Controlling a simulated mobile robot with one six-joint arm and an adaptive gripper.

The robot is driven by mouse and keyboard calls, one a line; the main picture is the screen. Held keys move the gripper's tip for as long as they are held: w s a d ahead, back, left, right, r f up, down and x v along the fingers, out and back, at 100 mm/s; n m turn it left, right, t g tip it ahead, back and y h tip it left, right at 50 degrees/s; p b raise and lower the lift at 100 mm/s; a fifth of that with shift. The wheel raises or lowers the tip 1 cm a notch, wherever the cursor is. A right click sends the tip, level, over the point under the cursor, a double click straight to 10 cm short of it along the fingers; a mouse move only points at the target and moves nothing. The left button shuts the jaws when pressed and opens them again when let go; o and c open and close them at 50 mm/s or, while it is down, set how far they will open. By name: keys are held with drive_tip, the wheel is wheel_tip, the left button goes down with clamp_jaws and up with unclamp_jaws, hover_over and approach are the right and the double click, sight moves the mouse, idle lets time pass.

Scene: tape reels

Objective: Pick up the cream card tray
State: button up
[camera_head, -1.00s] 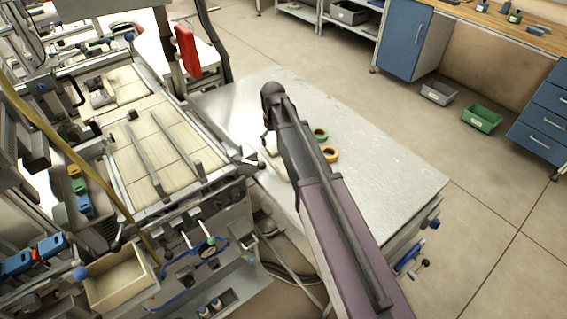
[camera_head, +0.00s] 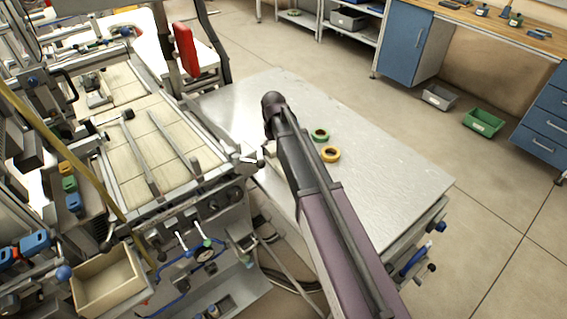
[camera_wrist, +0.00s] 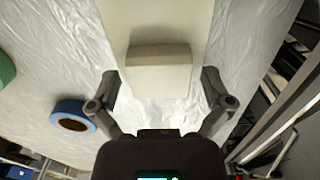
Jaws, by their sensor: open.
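The cream card tray (camera_wrist: 158,74) shows in the wrist view as a pale block with a wide cream panel running up to the top edge. It lies on the silvery tabletop. My gripper (camera_wrist: 160,98) is open, with one finger on each side of the tray's near part. I cannot tell whether the fingers touch it. In the head view my arm crosses the table, and the gripper and tray are not clearly visible behind it.
On the metal table (camera_head: 390,170), a green reel (camera_head: 320,135) and a yellow reel (camera_head: 330,154) lie close beside my arm. The wrist view shows a blue reel (camera_wrist: 72,118) left of my gripper. A machine (camera_head: 165,150) stands left of the table. The table's right side is clear.

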drive_tip(key=c, duration=1.1)
drive_tip(key=shift+r, duration=0.15)
wheel_tip(320, 180, up, 10)
drive_tip(key=p, duration=1)
